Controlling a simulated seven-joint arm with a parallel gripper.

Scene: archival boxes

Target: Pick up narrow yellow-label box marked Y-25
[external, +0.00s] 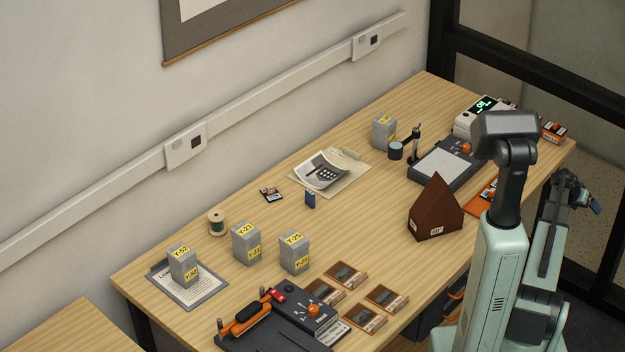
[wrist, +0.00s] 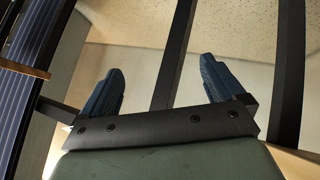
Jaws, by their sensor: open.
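The narrow grey box with yellow labels that appear to read Y-25 (external: 294,254) stands upright on the desk, left of centre in the external view. A similar box marked Y-21 (external: 246,244) stands just left of it, and one that seems to read Y-52 (external: 183,266) stands on a clipboard further left. Another grey box with a yellow label (external: 383,133) stands at the back; its marking is too small to read. My gripper (external: 592,205) is far right, beyond the desk's edge and well away from the boxes. In the wrist view its blue fingers (wrist: 162,84) are spread and empty.
Several framed cards (external: 345,275) and a black-orange device (external: 285,318) lie in front of the boxes. A thread spool (external: 217,223) stands behind Y-21.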

